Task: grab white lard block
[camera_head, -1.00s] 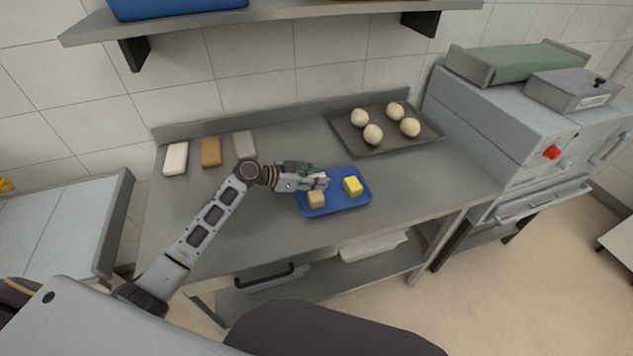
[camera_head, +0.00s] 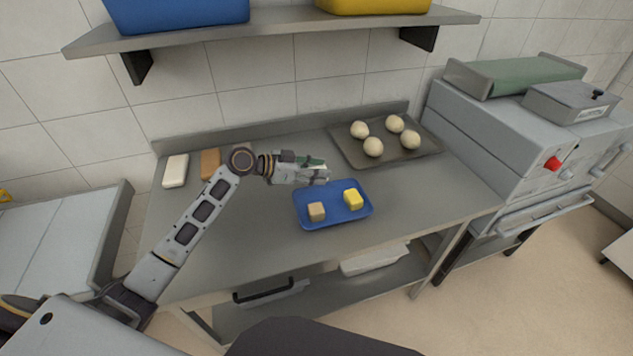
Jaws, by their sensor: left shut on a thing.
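My left gripper (camera_head: 319,176) is shut, just above the back edge of the blue tray (camera_head: 333,222). A small pale piece shows at its fingertips, mostly hidden by the fingers; it looks like the white lard block. A tan cube (camera_head: 316,211) sits on the left of the tray, and a yellow cube (camera_head: 353,199) on the right. Both are clear of the gripper. A larger white bar (camera_head: 175,171) lies at the far left of the counter. My right gripper is not in view.
A brown bar (camera_head: 210,164) lies beside the white bar, partly behind my left arm. A dark baking tray (camera_head: 345,154) with several dough balls stands at the back right. A shelf (camera_head: 280,22) hangs above. The oven (camera_head: 490,130) is at the right. The front counter is clear.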

